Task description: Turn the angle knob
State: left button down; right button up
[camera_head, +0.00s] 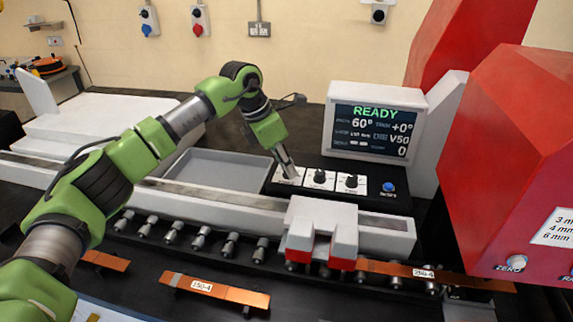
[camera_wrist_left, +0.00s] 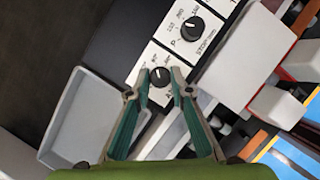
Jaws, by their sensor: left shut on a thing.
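The angle knob (camera_wrist_left: 160,75) is a small black dial on a white label plate, the leftmost of three on the black control panel (camera_head: 331,184). My left gripper (camera_head: 289,173) points down at this knob, and its fingers hide the knob in the head view. In the left wrist view the gripper's fingertips (camera_wrist_left: 161,84) stand on both sides of the knob, shut on it. The screen (camera_head: 372,133) reads READY, 60° and +0°. My right gripper is in neither view.
The middle knob (camera_head: 319,177) and right knob (camera_head: 351,182) sit close beside my gripper, with a blue button (camera_head: 388,187) farther right. A grey tray (camera_head: 218,170) lies left of the panel. Copper bars (camera_head: 215,290) lie in front. A red machine housing (camera_head: 515,150) stands at right.

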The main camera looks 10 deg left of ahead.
pick_arm(q)
jog(key=c, duration=1.8)
grip_release()
jog(key=v, duration=1.2)
jog(key=shift+w, duration=0.1)
